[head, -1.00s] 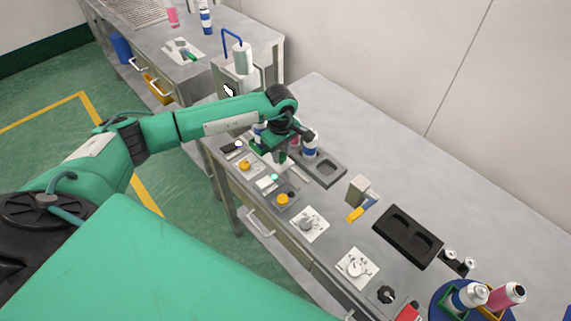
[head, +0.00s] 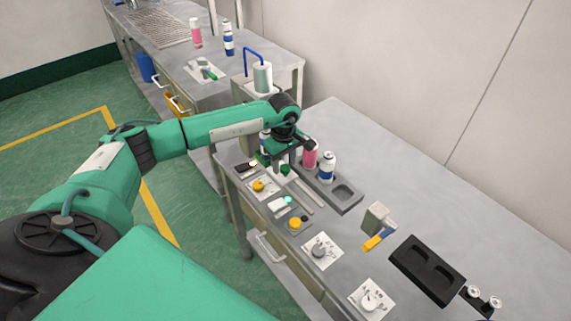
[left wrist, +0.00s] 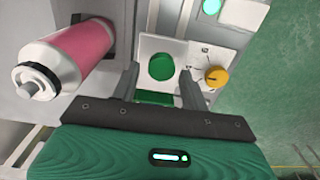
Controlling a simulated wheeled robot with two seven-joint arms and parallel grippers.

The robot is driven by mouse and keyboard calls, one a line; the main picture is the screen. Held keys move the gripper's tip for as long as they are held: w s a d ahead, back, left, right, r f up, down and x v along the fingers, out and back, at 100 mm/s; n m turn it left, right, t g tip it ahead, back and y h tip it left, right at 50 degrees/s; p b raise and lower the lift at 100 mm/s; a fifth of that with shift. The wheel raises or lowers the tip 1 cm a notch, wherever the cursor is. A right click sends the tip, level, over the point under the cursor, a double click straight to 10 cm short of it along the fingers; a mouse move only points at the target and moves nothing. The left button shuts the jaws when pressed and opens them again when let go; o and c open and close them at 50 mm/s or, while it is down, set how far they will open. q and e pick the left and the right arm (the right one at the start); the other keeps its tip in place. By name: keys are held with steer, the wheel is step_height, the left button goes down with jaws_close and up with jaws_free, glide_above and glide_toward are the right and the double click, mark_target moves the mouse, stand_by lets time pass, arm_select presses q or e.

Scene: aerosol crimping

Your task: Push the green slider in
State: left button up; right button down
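In the left wrist view a round green knob (left wrist: 162,67) sits on a white panel, beside a yellow knob (left wrist: 215,76). A flat green block (left wrist: 155,97) shows just below it, partly hidden by my gripper; I cannot tell whether the two are one part. My left gripper (left wrist: 159,74) is open, its fingers on either side of the green knob; contact is not clear. In the head view my left gripper (head: 276,163) is over the panel's far end, hiding part of it. Another green handle (head: 208,73) lies on a white plate on the back table. My right gripper is not in view.
A pink can (head: 309,155) and a blue-white can (head: 327,168) stand in a grey tray (head: 345,196) close to the gripper. A press (head: 262,78) stands beyond. Knob panels (head: 322,251) and a black tray (head: 427,270) lie nearer.

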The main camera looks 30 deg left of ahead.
arm_select(q)
steer(key=shift+f, duration=0.1)
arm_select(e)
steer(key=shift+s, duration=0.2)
arm_select(q)
steer(key=shift+d, duration=0.1)
steer(key=shift+r, duration=0.4)
step_height(320, 180, up, 13)
steer(key=b, duration=0.2)
steer(key=shift+b, duration=0.35)
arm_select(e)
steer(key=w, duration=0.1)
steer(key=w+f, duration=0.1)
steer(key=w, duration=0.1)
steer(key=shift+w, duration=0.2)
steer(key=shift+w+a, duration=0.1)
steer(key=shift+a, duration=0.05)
